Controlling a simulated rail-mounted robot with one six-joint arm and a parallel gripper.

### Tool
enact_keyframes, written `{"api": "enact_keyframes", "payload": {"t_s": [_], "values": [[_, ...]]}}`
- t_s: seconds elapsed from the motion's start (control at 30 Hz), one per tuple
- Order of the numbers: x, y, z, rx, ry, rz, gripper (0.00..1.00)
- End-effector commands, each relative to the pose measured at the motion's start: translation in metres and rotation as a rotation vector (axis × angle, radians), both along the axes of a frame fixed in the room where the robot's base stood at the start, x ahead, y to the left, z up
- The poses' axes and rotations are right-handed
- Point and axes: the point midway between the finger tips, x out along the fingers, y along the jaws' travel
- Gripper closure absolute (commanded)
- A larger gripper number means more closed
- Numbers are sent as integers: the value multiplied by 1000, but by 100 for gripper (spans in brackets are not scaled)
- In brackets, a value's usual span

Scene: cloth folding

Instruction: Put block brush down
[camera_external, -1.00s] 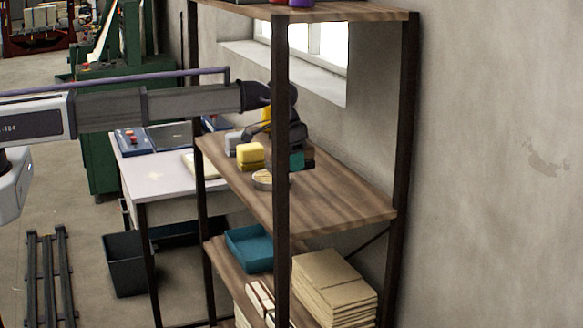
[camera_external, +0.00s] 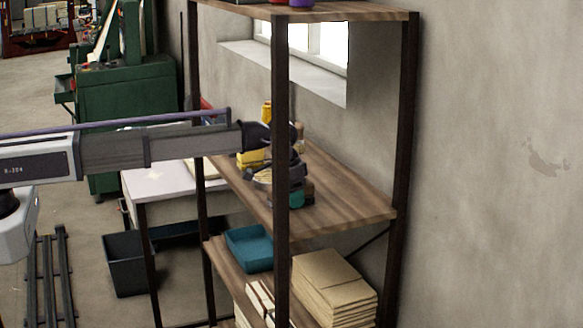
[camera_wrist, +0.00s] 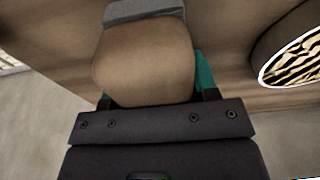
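In the wrist view, a tan, rounded block (camera_wrist: 145,60), apparently the block brush, sits between my gripper's fingers (camera_wrist: 158,97). A grey band shows at its far end and a teal part shows beside it. In the external view, my gripper (camera_external: 297,195) is low over the middle shelf board (camera_external: 345,198), partly behind the dark front post. The brush itself cannot be made out there. I cannot tell whether the brush touches the board.
A round dish with a striped inside (camera_wrist: 295,62) lies close on the right in the wrist view. A yellow block (camera_external: 250,158) is left of my gripper. The front post (camera_external: 281,120) stands before it. The board's right part is clear. A teal tray (camera_external: 250,248) is below.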

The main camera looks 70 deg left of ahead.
Motion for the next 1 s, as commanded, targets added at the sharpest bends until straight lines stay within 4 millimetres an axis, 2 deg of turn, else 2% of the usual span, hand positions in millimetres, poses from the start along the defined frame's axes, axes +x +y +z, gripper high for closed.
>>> {"api": "enact_keyframes", "payload": {"t_s": [0.03,0.23,0.47,0.57,0.67,1.0], "values": [[0,0,0,0,0,0,41],[0,0,0,0,0,0,22],[0,0,1,0,0,0,21],[0,0,8,0,0,0,21],[-2,0,24,0,0,0,21],[-15,-1,111,0,0,0,21]]}}
